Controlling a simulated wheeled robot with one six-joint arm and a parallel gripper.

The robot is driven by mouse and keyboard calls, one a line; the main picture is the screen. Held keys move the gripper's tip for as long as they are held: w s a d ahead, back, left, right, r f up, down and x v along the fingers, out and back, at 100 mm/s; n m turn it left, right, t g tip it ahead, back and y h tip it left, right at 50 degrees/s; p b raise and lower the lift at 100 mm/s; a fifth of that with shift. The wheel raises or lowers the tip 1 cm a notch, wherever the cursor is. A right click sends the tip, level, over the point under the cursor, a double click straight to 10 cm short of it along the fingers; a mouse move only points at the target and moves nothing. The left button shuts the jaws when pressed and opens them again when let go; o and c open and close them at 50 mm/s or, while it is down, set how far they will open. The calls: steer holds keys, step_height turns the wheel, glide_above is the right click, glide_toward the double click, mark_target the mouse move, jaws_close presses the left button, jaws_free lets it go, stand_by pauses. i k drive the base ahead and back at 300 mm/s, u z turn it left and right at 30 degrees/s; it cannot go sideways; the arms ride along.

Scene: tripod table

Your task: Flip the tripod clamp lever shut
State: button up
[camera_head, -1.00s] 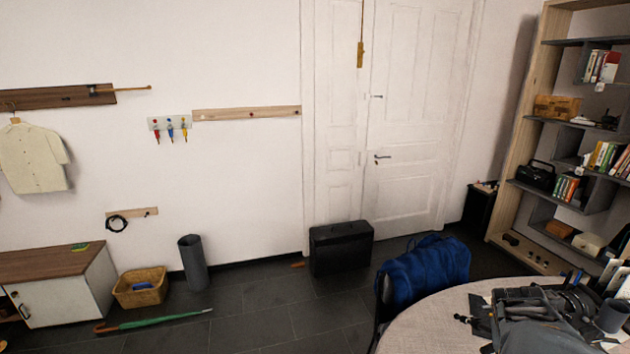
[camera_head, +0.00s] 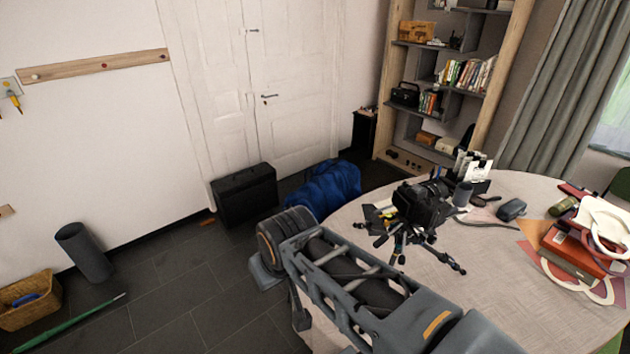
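A small black tripod (camera_head: 401,243) stands on the round table (camera_head: 480,290) with its legs spread, and a black camera (camera_head: 421,205) sits on top of it. The clamp lever is too small to make out at this distance. My grey arm reaches in from the lower right, its elbow in front of the table's left edge.
A dark cup (camera_head: 463,194), a pen holder and a small dark case (camera_head: 511,209) stand toward the back. A blue bag (camera_head: 325,188) and a black case (camera_head: 244,195) are beyond the table. The table's front is clear.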

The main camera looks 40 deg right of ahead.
mark_target(416, 239)
steer(key=z, duration=2.3)
steer(key=k, duration=1)
steer(key=u, duration=0.85)
steer(key=i, duration=0.5)
steer(key=u, duration=0.05)
